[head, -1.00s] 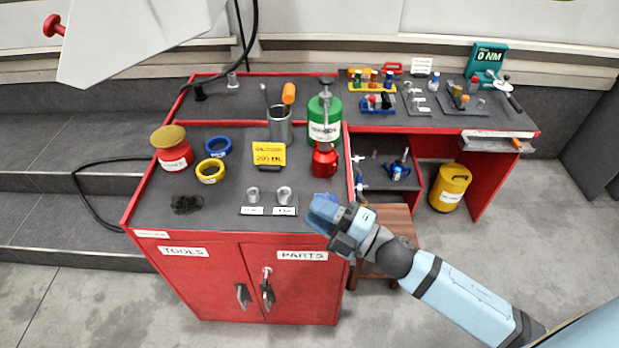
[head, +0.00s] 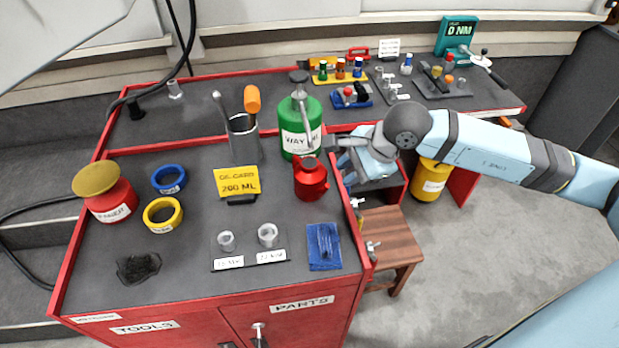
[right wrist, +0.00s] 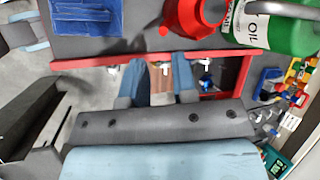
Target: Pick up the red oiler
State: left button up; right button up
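The red oiler (head: 311,179) is a small red can standing upright on the dark cabinet top (head: 205,215), just in front of the green oil can (head: 300,128). Its red body also shows at the top of the right wrist view (right wrist: 190,18), partly cut off. My right gripper (head: 338,145) is to the right of the oiler, by the cabinet's right edge, apart from it. In the right wrist view its two blue fingers (right wrist: 158,70) are spread with nothing held between them. My left gripper is not in view.
A blue cloth (head: 323,247) and two metal sockets (head: 267,236) lie in front of the oiler. A yellow card (head: 238,182) and a tool cup (head: 243,140) stand to its left. A raised red rim (right wrist: 90,62) edges the cabinet. A wooden stool (head: 388,238) is below right.

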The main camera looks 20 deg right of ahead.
aim_at(329, 184)
jog(key=x, duration=0.8)
jog(key=shift+w+f, duration=0.2)
jog(key=shift+w, duration=0.1)
grip_shut()
